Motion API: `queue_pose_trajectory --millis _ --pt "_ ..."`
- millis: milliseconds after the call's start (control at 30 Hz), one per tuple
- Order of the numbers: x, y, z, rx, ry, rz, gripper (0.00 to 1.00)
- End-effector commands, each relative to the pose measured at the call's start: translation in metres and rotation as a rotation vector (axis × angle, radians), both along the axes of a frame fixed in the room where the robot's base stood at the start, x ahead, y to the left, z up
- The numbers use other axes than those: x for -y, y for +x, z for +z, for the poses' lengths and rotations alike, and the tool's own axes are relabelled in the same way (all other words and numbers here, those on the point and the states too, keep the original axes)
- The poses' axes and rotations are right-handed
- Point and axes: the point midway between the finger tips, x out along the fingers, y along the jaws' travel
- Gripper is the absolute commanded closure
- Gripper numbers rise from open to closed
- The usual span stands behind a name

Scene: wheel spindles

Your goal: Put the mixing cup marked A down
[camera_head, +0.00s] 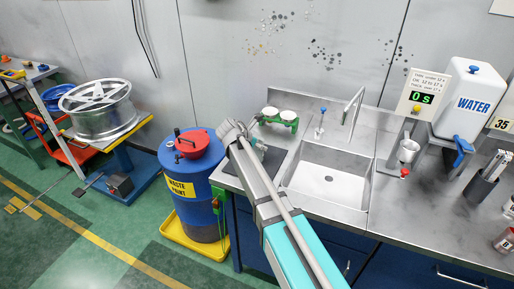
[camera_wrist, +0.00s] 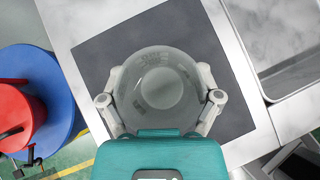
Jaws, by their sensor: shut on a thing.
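My gripper (camera_wrist: 160,97) is shut on a translucent round mixing cup (camera_wrist: 158,88), with one finger at each side of it in the wrist view. I look down into the cup, and it looks empty. I cannot read a mark A on it. The cup is over a dark grey mat (camera_wrist: 95,45) on the steel counter; I cannot tell whether it touches the mat. In the head view my gripper (camera_head: 255,144) is above the same mat (camera_head: 272,162), left of the sink, and my arm hides most of it and the cup.
A green holder (camera_head: 289,126) with two white round tops stands behind the mat. The sink (camera_head: 325,180) is to the right. A blue waste paint drum (camera_head: 195,205) with a red funnel (camera_head: 196,146) stands left of the counter. A water tank (camera_head: 470,100) is at the far right.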

Motion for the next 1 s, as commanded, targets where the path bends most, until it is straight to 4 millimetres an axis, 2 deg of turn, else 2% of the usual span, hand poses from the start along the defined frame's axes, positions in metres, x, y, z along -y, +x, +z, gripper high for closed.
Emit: queue_pose_trajectory --millis 400,433,500,533,1000 --pt "-0.0005 -0.0001 -0.0035 0.0 0.0 0.0 0.79" --pt "-0.0005 -0.0001 -0.0033 0.0 0.001 0.001 0.16" --pt "-0.0006 -0.0002 -0.0024 0.0 0.0 0.001 0.03" --pt "-0.0007 -0.0001 -0.0024 0.0 0.0 0.001 0.0" --pt "-0.001 -0.0003 -0.0014 0.0 0.0 0.001 0.0"
